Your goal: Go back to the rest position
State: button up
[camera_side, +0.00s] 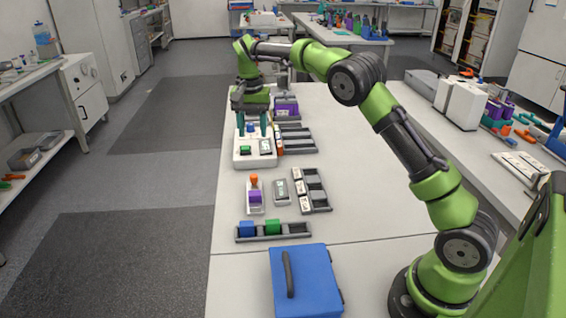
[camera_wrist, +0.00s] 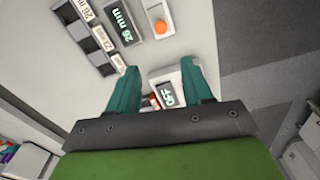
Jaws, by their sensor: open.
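My gripper (camera_side: 252,135) is open, its two teal fingers pointing down over a white device (camera_side: 243,161) on the table. A blue piece (camera_side: 250,128) shows between the fingers in the side view; I cannot tell whether it touches them. The device carries a green block (camera_side: 245,150) and a small display (camera_side: 265,146). The palm hides the rest of the device there.
A tray (camera_side: 297,229) holds blue and green blocks. A blue case (camera_side: 308,275) lies in front. Dark racks (camera_side: 298,142) stand right of the device.

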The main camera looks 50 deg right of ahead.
jog(key=s+a+r+n+t, duration=0.2)
jog(key=s+a, duration=0.1)
jog(key=s, duration=0.7)
jog(key=s+a+r+n+t+y, duration=0.1)
jog(key=s+a, duration=0.3)
jog(key=s, duration=0.6)
jog(key=s+a+r+n+t+y, duration=0.1)
jog(key=s+a+r+n+t, duration=0.2)
jog(key=s, duration=0.7)
jog(key=shift+s+a+r+n+t, duration=0.25)
jog(key=shift+s+a+n+t, duration=0.1)
jog(key=shift+a+n+t, duration=0.2)
